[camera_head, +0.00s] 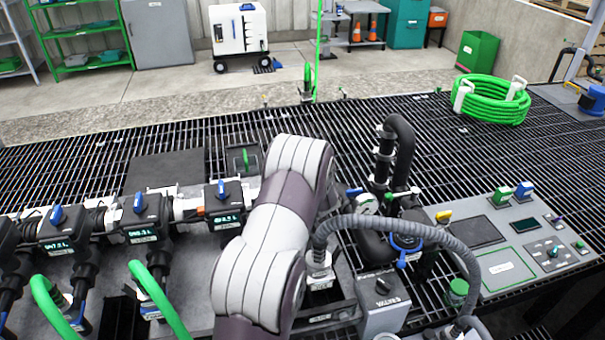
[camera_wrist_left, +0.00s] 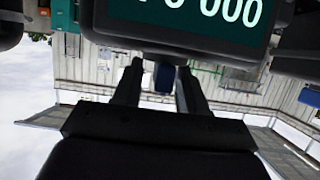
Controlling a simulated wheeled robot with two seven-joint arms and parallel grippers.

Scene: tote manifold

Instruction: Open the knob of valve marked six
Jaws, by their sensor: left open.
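In the left wrist view my left gripper (camera_wrist_left: 158,84) is open, with its two dark fingers apart. A small blue knob (camera_wrist_left: 165,77) shows between the fingertips, below a dark display unit (camera_wrist_left: 195,35) with pale digits; whether the fingers touch the knob I cannot tell. In the head view my arm crosses the middle and hides its gripper. A row of dark display units with blue knobs runs along the left, with knobs (camera_head: 56,215), (camera_head: 138,203) and (camera_head: 221,190). A grey box (camera_head: 385,312) labelled VALVE carries a black knob (camera_head: 383,286); its number is not clearly legible.
Green hoses (camera_head: 160,300) rise at the lower left. A grey corrugated hose (camera_head: 400,228) arches over the grey box. A control panel (camera_head: 510,265) lies at right, and a green hose coil (camera_head: 490,100) rests on the grating behind. The grating (camera_head: 350,110) at the back centre is mostly clear.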

